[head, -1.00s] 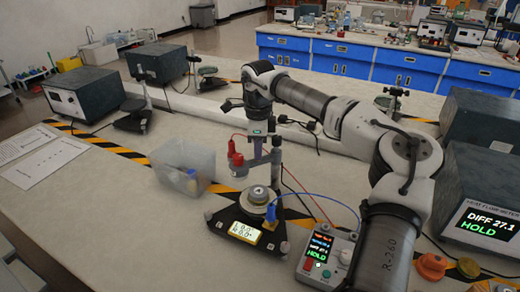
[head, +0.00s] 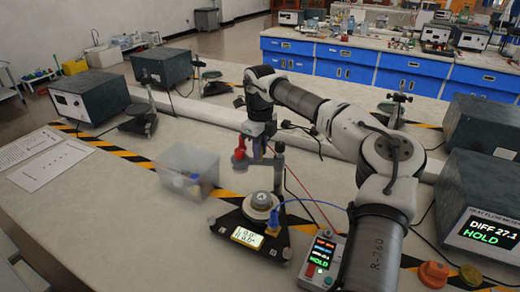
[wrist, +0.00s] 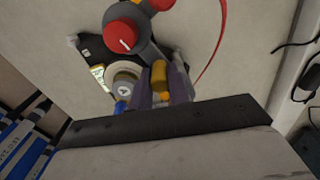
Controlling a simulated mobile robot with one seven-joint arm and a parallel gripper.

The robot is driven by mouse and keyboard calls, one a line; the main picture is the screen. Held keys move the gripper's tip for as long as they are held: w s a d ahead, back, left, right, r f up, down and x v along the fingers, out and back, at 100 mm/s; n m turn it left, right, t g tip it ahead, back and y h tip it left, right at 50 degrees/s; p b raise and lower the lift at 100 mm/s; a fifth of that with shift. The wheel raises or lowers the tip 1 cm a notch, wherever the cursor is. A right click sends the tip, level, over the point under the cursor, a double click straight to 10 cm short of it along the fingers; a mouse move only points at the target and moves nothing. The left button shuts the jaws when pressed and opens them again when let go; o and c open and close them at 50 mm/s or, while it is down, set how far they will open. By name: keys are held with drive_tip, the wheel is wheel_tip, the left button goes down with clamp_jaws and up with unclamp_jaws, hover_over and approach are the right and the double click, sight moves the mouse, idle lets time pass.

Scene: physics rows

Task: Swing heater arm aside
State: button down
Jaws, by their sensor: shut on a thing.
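The heater arm has a red cap (head: 239,155) and joins an upright grey post (head: 279,168) on a black triangular stand (head: 228,222). Its red end hangs to the left of the round metal disc (head: 261,200) on the stand, not over it. In the wrist view the purple fingers (wrist: 164,88) are shut around a yellow-brown handle (wrist: 159,74). The grey arm with its red knob (wrist: 121,36) shows beyond them. The disc (wrist: 125,90) lies below, partly hidden by the fingers.
A clear plastic bin (head: 187,171) stands close to the left of the stand. A control box (head: 322,258) with red and blue cables is to the right. A meter (head: 482,205) reads DIFF 27.1 HOLD. Bare bench lies in front and left.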

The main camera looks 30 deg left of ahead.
drive_tip(key=shift+w+a+r+m, duration=0.1)
drive_tip(key=shift+w+m, duration=0.2)
drive_tip(key=shift+m, duration=0.2)
drive_tip(key=shift+w+m, duration=0.15)
drive_tip(key=shift+m, duration=0.15)
drive_tip(key=c, duration=1.3)
unclamp_jaws()
wheel_tip(320, 180, up, 14)
drive_tip(key=shift+f+b, duration=0.15)
drive_tip(key=shift+b, duration=0.65)
